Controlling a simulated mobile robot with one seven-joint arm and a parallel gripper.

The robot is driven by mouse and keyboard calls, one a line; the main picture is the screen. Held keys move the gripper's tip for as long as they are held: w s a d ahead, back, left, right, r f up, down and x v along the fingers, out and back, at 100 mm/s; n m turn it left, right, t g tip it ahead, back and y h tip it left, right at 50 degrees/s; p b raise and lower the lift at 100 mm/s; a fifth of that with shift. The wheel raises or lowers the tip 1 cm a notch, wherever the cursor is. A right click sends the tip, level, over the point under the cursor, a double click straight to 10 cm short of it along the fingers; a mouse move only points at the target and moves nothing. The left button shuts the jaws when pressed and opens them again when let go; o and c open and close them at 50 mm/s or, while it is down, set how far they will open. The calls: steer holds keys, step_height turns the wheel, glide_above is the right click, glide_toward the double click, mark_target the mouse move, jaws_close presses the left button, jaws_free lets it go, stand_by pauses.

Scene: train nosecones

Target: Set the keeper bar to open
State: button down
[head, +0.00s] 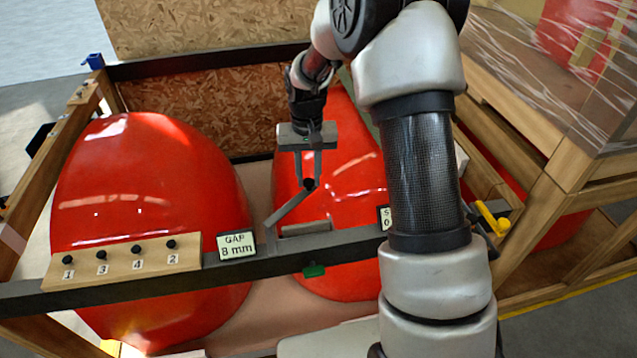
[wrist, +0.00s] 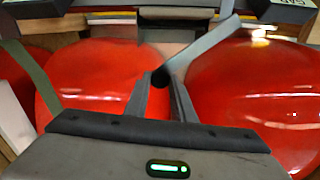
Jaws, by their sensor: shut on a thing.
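The keeper bar (head: 287,210) is a flat grey bar between the two red nosecones, above the dark front rail. It stands slanted, rising from its lower left end to a dark round knob at its upper right in the head view. My gripper (head: 310,178) points down, with its fingers closed around the knob end. In the wrist view the keeper bar (wrist: 208,47) runs diagonally from the fingertips of my gripper (wrist: 161,85) toward the rail. A grey block (head: 306,229) sits on the rail beside the bar. The exact contact at the knob is partly hidden by the fingers.
Red nosecones stand left (head: 140,185) and right (head: 340,150) of the bar. The dark front rail (head: 340,245) carries a "GAP 8 mm" sign (head: 237,246) and a numbered wooden peg board (head: 125,264). A yellow handle (head: 492,218) is at right. My arm hides part of another sign.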

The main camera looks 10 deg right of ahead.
steer(key=w+a+n, duration=0.5)
steer(key=a+n, duration=0.2)
steer(key=shift+w+a+n+p, duration=0.15)
steer(key=shift+a+n+p, duration=0.15)
steer(key=shift+a+n, duration=0.1)
steer(key=shift+r, duration=0.1)
steer(key=c, duration=1.5)
jaws_free()
